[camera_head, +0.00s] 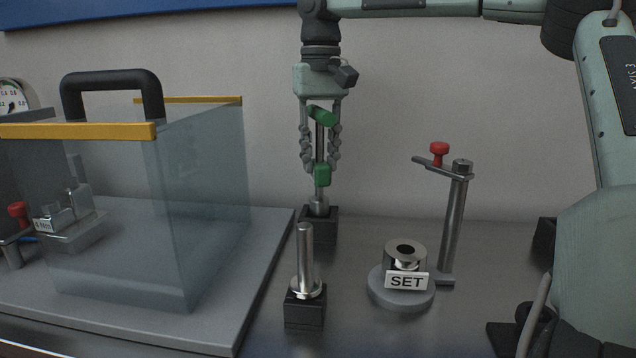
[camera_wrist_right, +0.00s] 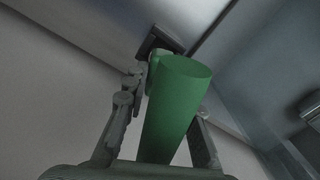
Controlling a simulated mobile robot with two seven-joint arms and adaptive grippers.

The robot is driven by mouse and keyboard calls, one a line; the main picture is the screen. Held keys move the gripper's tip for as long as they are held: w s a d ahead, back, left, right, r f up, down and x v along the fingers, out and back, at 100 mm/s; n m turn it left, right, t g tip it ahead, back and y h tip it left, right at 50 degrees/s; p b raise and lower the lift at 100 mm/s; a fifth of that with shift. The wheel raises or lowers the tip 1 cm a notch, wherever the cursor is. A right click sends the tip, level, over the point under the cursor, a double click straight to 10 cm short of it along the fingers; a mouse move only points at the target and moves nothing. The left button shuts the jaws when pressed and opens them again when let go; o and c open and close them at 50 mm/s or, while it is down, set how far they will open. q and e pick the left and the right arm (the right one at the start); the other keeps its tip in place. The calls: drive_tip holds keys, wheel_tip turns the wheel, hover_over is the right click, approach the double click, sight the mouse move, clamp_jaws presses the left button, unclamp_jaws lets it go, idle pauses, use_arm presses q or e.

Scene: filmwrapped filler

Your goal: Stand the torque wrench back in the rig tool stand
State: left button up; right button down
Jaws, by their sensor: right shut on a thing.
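The torque wrench, with green grip parts (camera_head: 322,175) and a thin metal shaft, is upright between the fingers of my right gripper (camera_head: 320,150). The gripper points down and is shut on it. In the right wrist view a large green grip (camera_wrist_right: 176,108) lies between the fingers. Directly below is a black block with a silver collar (camera_head: 318,222), apparently the tool stand. The wrench's lower end lines up with the collar; I cannot tell whether it is seated in it. My left gripper is not in view.
A second black block with a metal post (camera_head: 305,265) stands in front. To its right are a round base with a nut and SET label (camera_head: 405,281) and a post with a red knob (camera_head: 455,220). A clear guard box with black handle (camera_head: 112,80) fills the left.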

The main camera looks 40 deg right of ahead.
sight(319, 106)
drive_tip(key=shift+f, duration=0.7)
wheel_tip(319, 106, down, 2)
drive_tip(key=shift+f, duration=0.15)
drive_tip(key=shift+w+f, duration=0.1)
drive_tip(key=shift+f, duration=0.1)
drive_tip(key=c, duration=1.3)
unclamp_jaws()
drive_tip(key=shift+o, duration=0.2)
drive_tip(key=shift+r, duration=0.4)
wheel_tip(319, 106, up, 10)
drive_tip(key=shift+r, duration=0.65)
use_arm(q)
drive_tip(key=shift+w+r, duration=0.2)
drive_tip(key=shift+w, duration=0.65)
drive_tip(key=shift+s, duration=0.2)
